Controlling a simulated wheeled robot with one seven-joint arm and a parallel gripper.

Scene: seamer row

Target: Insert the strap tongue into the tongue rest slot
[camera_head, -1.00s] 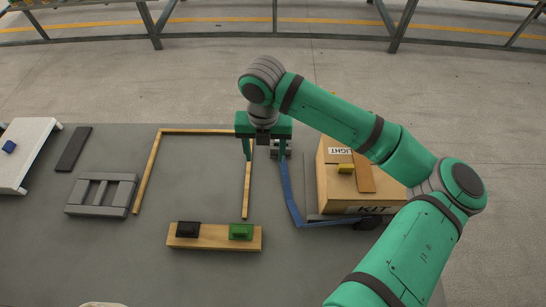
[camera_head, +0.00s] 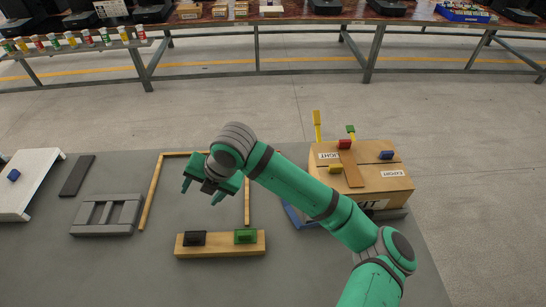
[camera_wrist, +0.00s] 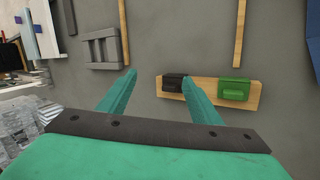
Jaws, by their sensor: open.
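A blue piece, likely the same strap, shows at the right edge of the wrist view (camera_wrist: 313,40). I cannot make out the strap tongue or the tongue rest slot now; my arm covers the area left of the box. My gripper (camera_head: 201,193) is open and empty, above the table inside the wooden frame, left of the strap. In the wrist view its fingers (camera_wrist: 158,76) are spread with nothing between them.
A wooden bar (camera_head: 220,251) with a black and a green block stands in front of my gripper. A grey slotted block (camera_head: 106,215), a dark strip (camera_head: 77,176) and a white sloped stand (camera_head: 30,180) are at left. Small coloured blocks sit on the box.

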